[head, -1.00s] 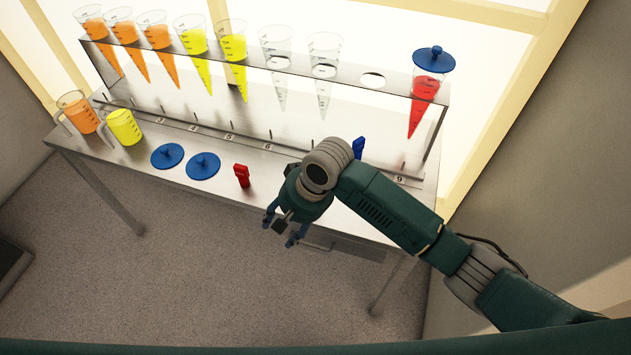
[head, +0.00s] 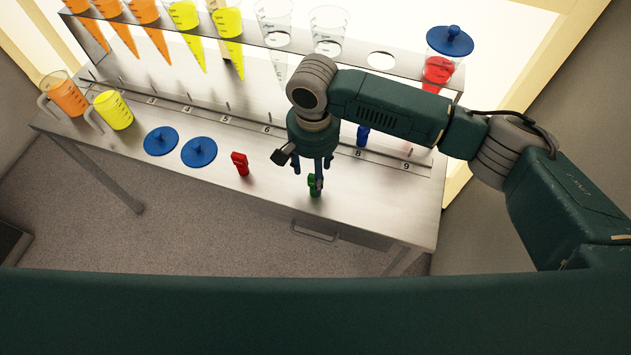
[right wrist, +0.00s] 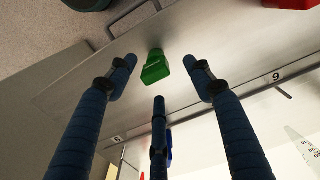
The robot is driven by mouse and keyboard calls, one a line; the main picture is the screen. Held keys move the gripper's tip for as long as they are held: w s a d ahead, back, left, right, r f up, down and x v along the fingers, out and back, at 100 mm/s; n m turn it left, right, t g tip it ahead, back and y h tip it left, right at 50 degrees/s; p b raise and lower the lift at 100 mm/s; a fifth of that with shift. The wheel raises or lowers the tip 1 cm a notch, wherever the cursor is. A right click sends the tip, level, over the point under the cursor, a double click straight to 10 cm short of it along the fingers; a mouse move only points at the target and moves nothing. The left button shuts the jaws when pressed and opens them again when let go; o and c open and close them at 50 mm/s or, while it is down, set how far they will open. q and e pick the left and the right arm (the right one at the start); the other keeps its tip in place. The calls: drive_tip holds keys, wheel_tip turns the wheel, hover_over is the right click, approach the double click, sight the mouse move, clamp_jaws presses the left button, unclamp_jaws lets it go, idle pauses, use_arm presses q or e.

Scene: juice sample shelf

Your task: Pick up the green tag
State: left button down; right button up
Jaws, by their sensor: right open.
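The green tag (head: 314,191) stands on the steel table near its front edge, partly covered by my fingers in the head view. In the right wrist view the green tag (right wrist: 155,67) is fully visible, ahead of the fingertips and between the two outer fingers. My right gripper (head: 313,172) points down above it, open and empty, with its three blue fingers (right wrist: 155,85) spread. I cannot tell that any finger touches the tag. My left gripper is not in view.
A red tag (head: 240,164) stands to the left, and a blue tag (head: 363,136) behind to the right. Two blue lids (head: 199,152) and two jugs (head: 113,110) are further left. A rack (head: 262,40) of cones runs along the back. The table's front right is clear.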

drive_tip(key=f, duration=0.4)
drive_tip(key=shift+s+d+f+p, duration=0.15)
drive_tip(key=shift+d+f+p, duration=0.15)
drive_tip(key=shift+p, duration=0.1)
drive_tip(key=shift+f, duration=0.3)
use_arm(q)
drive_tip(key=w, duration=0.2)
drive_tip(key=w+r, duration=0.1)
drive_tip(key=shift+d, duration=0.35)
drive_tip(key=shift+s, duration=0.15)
use_arm(e)
drive_tip(key=shift+c, duration=0.6)
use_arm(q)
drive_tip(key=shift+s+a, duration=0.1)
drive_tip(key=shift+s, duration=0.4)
use_arm(e)
drive_tip(key=c, duration=1.2)
